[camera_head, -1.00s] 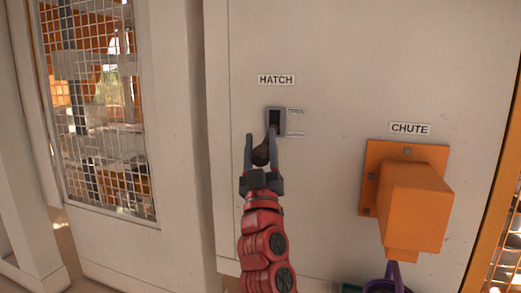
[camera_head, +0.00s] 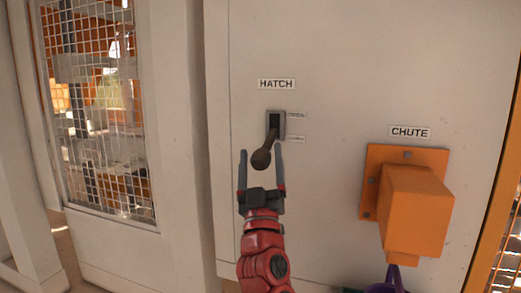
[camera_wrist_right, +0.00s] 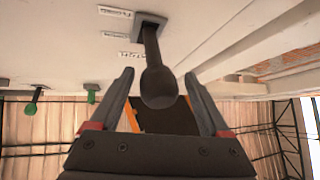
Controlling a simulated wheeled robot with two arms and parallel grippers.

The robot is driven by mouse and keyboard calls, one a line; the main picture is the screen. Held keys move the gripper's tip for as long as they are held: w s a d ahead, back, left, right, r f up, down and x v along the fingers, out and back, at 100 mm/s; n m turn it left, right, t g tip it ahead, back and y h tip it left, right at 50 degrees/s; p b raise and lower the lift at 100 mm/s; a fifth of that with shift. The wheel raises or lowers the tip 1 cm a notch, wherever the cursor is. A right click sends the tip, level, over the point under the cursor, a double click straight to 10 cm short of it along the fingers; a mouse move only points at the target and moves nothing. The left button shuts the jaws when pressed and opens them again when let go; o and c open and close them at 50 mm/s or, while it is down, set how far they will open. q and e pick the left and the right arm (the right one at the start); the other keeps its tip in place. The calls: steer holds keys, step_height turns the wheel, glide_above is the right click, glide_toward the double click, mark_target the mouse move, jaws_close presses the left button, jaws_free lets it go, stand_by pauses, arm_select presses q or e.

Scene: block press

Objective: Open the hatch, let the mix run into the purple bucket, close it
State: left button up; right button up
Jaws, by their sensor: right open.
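The hatch lever (camera_head: 268,147) has a dark round knob and comes out of a grey slotted plate under the HATCH label, slanting downward. My right gripper (camera_head: 262,150) is open, with one finger on each side of the knob and a visible gap to each. In the right wrist view the knob (camera_wrist_right: 158,88) sits between the spread fingers, apart from both. The orange chute (camera_head: 415,210) is on the panel at the right. Only the top of the purple bucket (camera_head: 390,287) shows below it, at the bottom edge; its inside is hidden. My left gripper is not in view.
Two small labels stand beside the lever's slot, too blurred to read now. A mesh window (camera_head: 105,110) is at the left. The pale panel around the lever is bare. Green-ended fittings (camera_wrist_right: 32,104) hang at the left in the wrist view.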

steer(key=b+v, duration=0.1)
steer(key=v, duration=1.3)
steer(key=shift+s+f, duration=0.15)
steer(key=shift+s, duration=0.1)
